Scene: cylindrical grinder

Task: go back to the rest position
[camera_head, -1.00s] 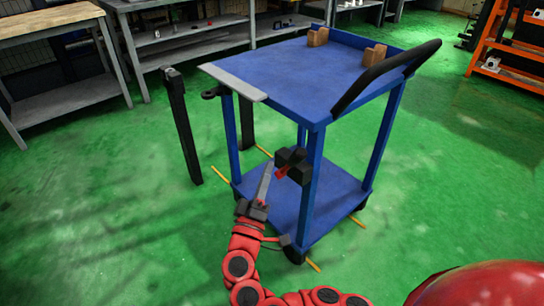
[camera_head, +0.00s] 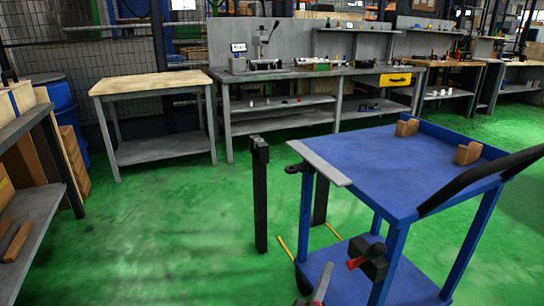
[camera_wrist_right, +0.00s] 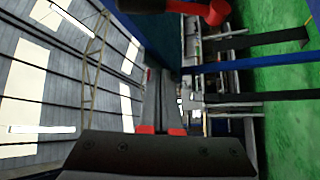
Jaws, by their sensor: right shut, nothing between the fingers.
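My right gripper (camera_head: 327,267) shows at the bottom of the head view, in front of the blue cart. Only its grey fingers and a red part at their base show there. In the right wrist view the two long grey fingers (camera_wrist_right: 160,85) lie together, with nothing held between them. The dark gripper body fills the bottom of that view. My left gripper is in neither view.
The blue cart (camera_head: 365,172) stands at the right, carrying two brown blocks (camera_head: 407,127) (camera_head: 468,153). A black block with red (camera_head: 370,257) is by its leg. A black post (camera_head: 260,195) stands left of it. Green floor (camera_head: 165,235) is clear at the left.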

